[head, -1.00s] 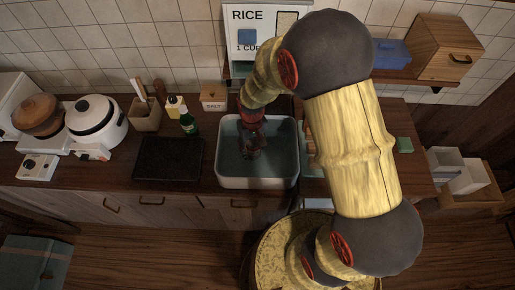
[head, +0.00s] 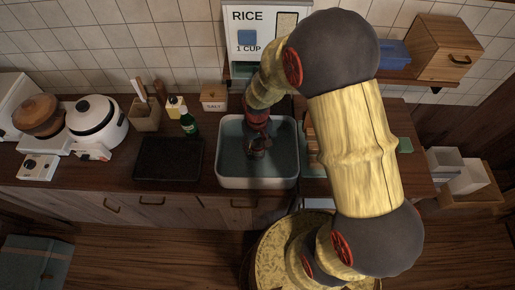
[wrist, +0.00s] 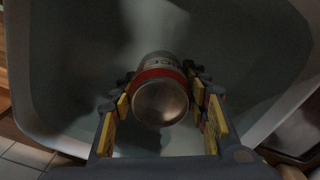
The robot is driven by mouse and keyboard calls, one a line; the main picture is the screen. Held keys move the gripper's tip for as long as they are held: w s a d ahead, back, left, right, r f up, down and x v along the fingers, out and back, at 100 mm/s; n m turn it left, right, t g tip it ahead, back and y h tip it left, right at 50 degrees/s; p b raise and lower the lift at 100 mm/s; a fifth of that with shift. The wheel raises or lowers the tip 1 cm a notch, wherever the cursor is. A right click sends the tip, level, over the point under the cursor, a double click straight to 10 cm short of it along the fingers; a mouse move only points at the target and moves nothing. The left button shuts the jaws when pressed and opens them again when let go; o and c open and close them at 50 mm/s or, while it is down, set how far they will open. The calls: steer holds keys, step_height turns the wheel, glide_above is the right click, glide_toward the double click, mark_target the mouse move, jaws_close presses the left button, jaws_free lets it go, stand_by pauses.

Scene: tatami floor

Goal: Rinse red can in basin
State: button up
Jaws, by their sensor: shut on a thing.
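The red can (wrist: 160,84) is between the fingers of my gripper (wrist: 160,108) in the wrist view, its metal end facing the camera and a red band and pale lettering on its side. My gripper is shut on it. The grey-white basin (head: 222,165) is around and below them, with dark bluish water or shadow inside. In the head view my gripper (head: 257,150) hangs down inside the basin's outline, and the can is hard to make out there. I cannot tell from these views how deep the can is in the water.
A black tray (head: 168,160) lies left of the basin, with a green bottle (head: 188,124) behind it. A salt box (head: 214,97) stands behind the basin's left corner. The rice dispenser (head: 259,40) is behind my arm. A rice cooker (head: 96,124) is further left.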

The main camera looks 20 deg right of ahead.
steer(key=shift+r+p, duration=4.15)
steer(key=shift+r, duration=1.55)
step_height(320, 180, up, 4)
steer(key=p, duration=0.2)
steer(key=shift+p, duration=0.4)
